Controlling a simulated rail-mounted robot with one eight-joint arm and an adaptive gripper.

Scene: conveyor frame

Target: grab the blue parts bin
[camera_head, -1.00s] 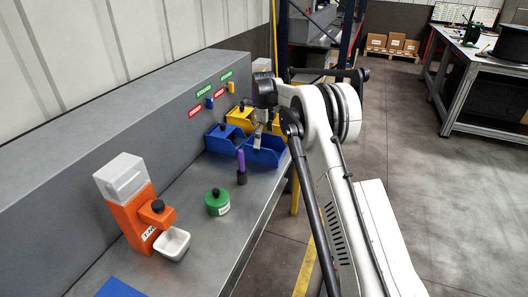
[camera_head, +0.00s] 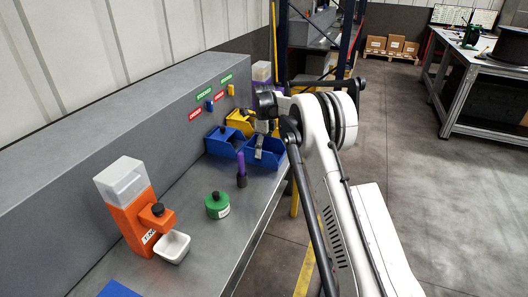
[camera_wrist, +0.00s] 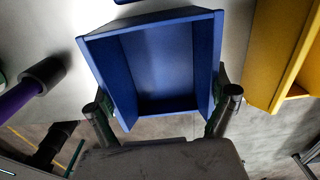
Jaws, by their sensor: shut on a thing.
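An open, empty blue parts bin (camera_head: 268,160) is at the right edge of the grey bench in the head view. It fills the middle of the wrist view (camera_wrist: 165,62), with its walls and floor visible. My gripper (camera_head: 259,150) reaches down to this bin. In the wrist view my gripper (camera_wrist: 164,106) has one finger on each side of the bin's near end and is shut on it. Whether the bin is clear of the bench cannot be told. A second blue bin (camera_head: 222,146) stands just left of it.
Yellow bins (camera_head: 240,122) stand behind, one close to the right in the wrist view (camera_wrist: 285,55). A purple and black upright tool (camera_head: 241,172) stands close in front. A green round container (camera_head: 217,205) and an orange dispenser (camera_head: 134,210) are nearer on the bench.

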